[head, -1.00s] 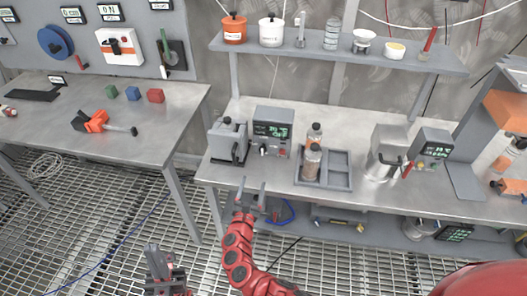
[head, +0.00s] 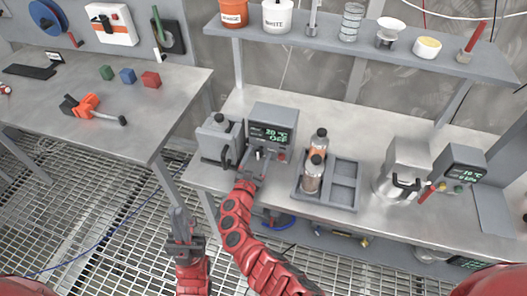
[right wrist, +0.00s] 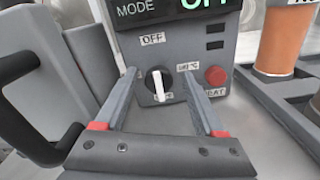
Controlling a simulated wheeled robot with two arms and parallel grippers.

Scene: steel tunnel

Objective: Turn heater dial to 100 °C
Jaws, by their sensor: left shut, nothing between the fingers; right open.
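The heater (head: 272,122) is a grey box on the right bench, and its green display reads about 20 °C and OFF. Its dial (right wrist: 159,83) is a black knob with a white pointer directed downward in the right wrist view. An OFF label sits above the dial, a partly hidden °C label to its right and another blurred label below. My right gripper (right wrist: 156,76) is open, with one finger on each side of the dial; contact is unclear. It also shows at the heater front in the head view (head: 251,166). My left gripper (head: 182,224) is shut and empty, low before the benches.
A red button (right wrist: 215,76) marked HEAT is right of the dial. A grey device with a black handle (head: 220,141) stands close on the heater's left. A grey rack (head: 342,185) with bottles is on its right. A shelf (head: 350,52) hangs above.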

